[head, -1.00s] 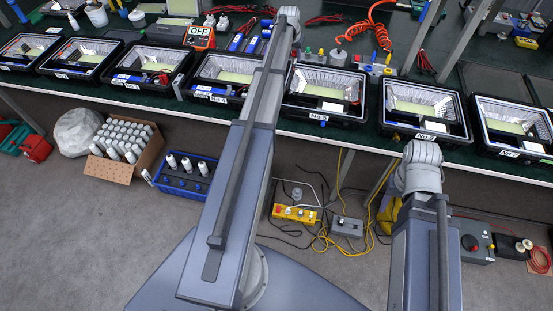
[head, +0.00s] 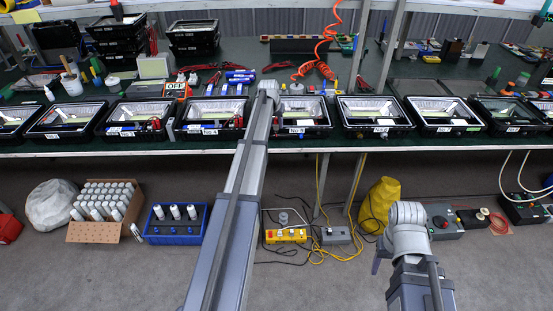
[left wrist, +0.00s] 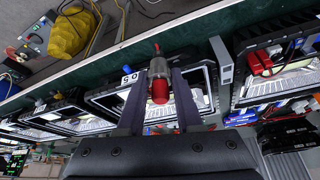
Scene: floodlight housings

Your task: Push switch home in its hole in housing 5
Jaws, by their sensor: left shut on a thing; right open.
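Housing 5 (head: 321,133) is a black open case with a reflective inside, on the bench just right of my left arm's end in the head view. In the left wrist view its rim (left wrist: 100,97) and number label (left wrist: 130,78) lie behind the fingers. My left gripper (left wrist: 160,85) is shut on the switch (left wrist: 159,68), a small metal body with a red cap. The switch is over the front side of housing 5; its hole is hidden, and I cannot tell how deep it sits. My right gripper (head: 382,256) is partly visible, open, below and in front of the bench.
Other housings stand in a row on both sides, such as housing 6 (head: 376,117) and housing 4 (head: 213,118). An orange coiled hose (head: 318,66) hangs behind housing 5. Boxes and cables lie on the floor below.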

